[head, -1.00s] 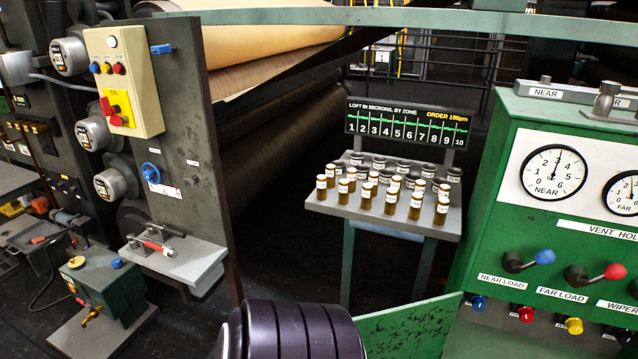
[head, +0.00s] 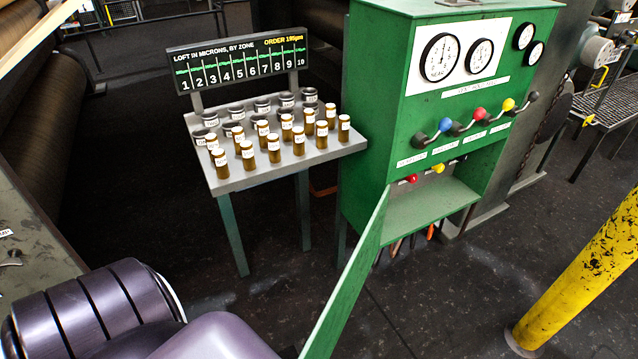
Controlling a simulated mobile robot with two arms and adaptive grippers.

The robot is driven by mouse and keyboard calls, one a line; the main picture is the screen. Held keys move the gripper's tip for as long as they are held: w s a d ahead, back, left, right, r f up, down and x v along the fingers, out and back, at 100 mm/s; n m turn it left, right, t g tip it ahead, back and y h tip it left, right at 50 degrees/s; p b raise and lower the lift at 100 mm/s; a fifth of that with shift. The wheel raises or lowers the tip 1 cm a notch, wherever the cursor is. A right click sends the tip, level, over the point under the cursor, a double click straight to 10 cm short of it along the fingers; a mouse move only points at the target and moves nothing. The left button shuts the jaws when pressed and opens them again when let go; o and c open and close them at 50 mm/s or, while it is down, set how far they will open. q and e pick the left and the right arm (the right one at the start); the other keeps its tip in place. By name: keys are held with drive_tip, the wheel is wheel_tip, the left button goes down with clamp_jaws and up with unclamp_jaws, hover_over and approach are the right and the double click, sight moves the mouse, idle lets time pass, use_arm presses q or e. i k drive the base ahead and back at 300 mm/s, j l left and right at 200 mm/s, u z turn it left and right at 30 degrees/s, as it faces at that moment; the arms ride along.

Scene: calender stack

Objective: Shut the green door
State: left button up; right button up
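The green door (head: 350,282) is a flat panel, seen nearly edge-on at the lower middle of the head view. It stands swung out toward me from the left front edge of the green cabinet (head: 372,135). The cabinet's lower compartment (head: 432,205) is open to view, with a bare shelf and handles of some tools below it. A purple and black arm link of mine fills the lower left, left of the door and apart from it in the picture. Neither of my grippers is in view.
A small grey table (head: 290,167) with several brown bottles and a zone display (head: 240,62) stands left of the cabinet. Levers and gauges are on the cabinet's front. A yellow post (head: 585,270) stands at the right. Dark floor is clear between post and door.

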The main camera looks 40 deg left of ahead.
sight(320, 344)
drive_tip(key=j+z, duration=0.1)
drive_tip(key=j, duration=0.75)
drive_tip(key=k+j+z, duration=0.1)
drive_tip(key=j, duration=0.75)
